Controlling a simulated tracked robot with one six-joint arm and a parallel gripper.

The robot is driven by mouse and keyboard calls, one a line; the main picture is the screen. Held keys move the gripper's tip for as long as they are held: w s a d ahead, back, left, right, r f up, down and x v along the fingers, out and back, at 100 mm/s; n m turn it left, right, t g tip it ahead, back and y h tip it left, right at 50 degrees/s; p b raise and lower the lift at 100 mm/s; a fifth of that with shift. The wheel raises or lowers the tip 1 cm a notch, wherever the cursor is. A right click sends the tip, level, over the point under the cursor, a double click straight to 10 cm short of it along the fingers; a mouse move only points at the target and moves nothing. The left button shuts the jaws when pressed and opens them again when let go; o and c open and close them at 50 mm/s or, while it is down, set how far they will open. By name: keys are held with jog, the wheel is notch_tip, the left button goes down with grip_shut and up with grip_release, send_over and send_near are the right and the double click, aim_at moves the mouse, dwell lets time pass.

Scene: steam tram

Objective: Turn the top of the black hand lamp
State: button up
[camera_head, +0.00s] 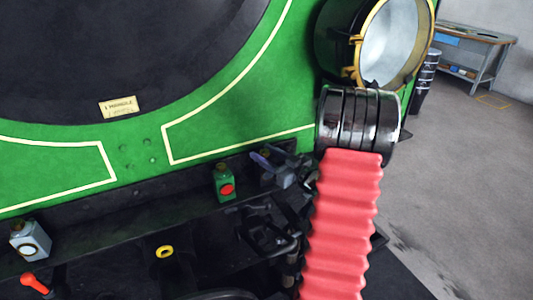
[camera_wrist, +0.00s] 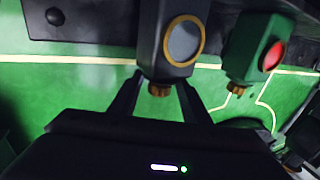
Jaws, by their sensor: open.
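The black hand lamp (camera_wrist: 165,32) shows upside down at the top middle of the wrist view. It has a round lens in a brass ring and a ribbed brass top. My gripper (camera_wrist: 159,84) is open. Its two dark fingers stand on either side of the brass top, with small gaps that suggest no grip; contact is hard to judge. In the head view, my gripper (camera_head: 285,168) is a small grey shape right of the green lamp. It largely hides the black lamp there.
A green lamp with a red lens (camera_head: 224,188) stands close beside the black lamp. A grey-white lamp (camera_head: 30,240) and a red-handled lever (camera_head: 35,283) are farther left. The green tram front (camera_head: 240,120) rises behind. Open floor (camera_head: 450,180) lies right.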

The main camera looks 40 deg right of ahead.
jog(key=shift+w, duration=0.1)
jog(key=shift+c, duration=0.5)
jog(key=c, duration=0.9)
jog(key=shift+d, duration=0.4)
jog(key=shift+c, duration=0.2)
jog(key=shift+a, duration=0.45)
jog(key=shift+c, duration=0.2)
jog(key=shift+m+h, duration=0.5)
jog(key=shift+h, duration=0.3)
jog(key=shift+a+h, duration=0.1)
jog(key=shift+h, duration=0.2)
jog(key=shift+m+g+h, duration=0.7)
jog(key=shift+m+h, duration=0.8)
jog(key=shift+h, duration=0.6)
jog(key=shift+m+g+h, duration=0.7)
jog(key=shift+m+h, duration=0.8)
jog(key=shift+h, duration=0.6)
jog(key=shift+m+g+h, duration=1.2)
jog(key=shift+m+h, duration=0.1)
jog(key=shift+h, duration=0.3)
jog(key=shift+g, duration=0.3)
